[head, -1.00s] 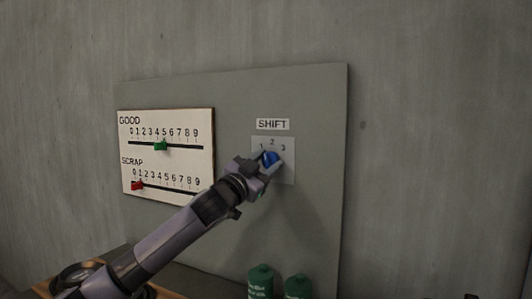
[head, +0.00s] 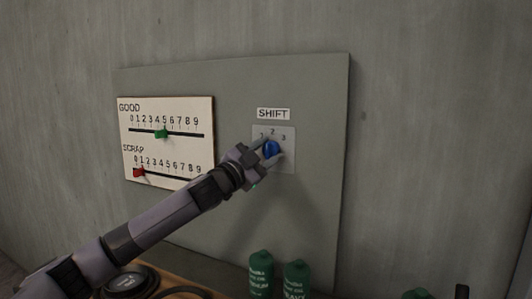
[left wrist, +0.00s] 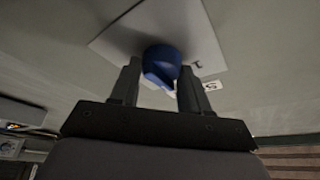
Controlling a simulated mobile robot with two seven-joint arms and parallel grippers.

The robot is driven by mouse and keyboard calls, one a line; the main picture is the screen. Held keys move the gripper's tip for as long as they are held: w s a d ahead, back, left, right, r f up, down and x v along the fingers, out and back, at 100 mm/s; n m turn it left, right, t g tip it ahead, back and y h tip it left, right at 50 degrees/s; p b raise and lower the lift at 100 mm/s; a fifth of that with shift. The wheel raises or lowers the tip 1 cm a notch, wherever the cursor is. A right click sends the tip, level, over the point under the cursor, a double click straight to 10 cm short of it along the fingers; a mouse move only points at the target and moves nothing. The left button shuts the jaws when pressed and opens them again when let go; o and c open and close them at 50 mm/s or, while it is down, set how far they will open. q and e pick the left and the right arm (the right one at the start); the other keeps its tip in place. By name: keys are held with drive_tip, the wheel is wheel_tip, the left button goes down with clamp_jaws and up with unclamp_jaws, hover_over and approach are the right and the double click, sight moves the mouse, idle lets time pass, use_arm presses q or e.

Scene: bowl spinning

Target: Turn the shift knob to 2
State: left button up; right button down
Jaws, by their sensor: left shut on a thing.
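The blue shift knob (head: 271,148) sits on a pale plate (head: 288,161) marked 1, 2 and 3, under the SHIFT label (head: 273,114). My left gripper (head: 272,151) is shut on the knob, one finger on each side. In the left wrist view the knob (left wrist: 161,62) shows between the two fingertips (left wrist: 158,80), with a small pale mark on its near side. The fingers cover part of the knob, and I cannot tell which number it points to. My right gripper is not in view.
A white panel (head: 170,150) left of the knob holds a GOOD slider (head: 162,133), green, and a SCRAP slider (head: 139,171), red. Green bottles (head: 261,275) stand below the board (head: 310,190). Round dark items (head: 128,281) lie at the lower left.

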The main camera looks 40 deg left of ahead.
sight(266, 155)
use_arm(q)
drive_tip(key=o, duration=1)
drive_tip(key=shift+o, duration=0.2)
drive_tip(key=shift+s+f+b, duration=0.45)
drive_tip(key=shift+s+b, duration=0.3)
drive_tip(key=b+v, duration=0.2)
drive_tip(key=v, duration=0.1)
drive_tip(key=shift+r+b+v, duration=0.2)
drive_tip(key=shift+b+v, duration=1)
drive_tip(key=shift+v, duration=0.05)
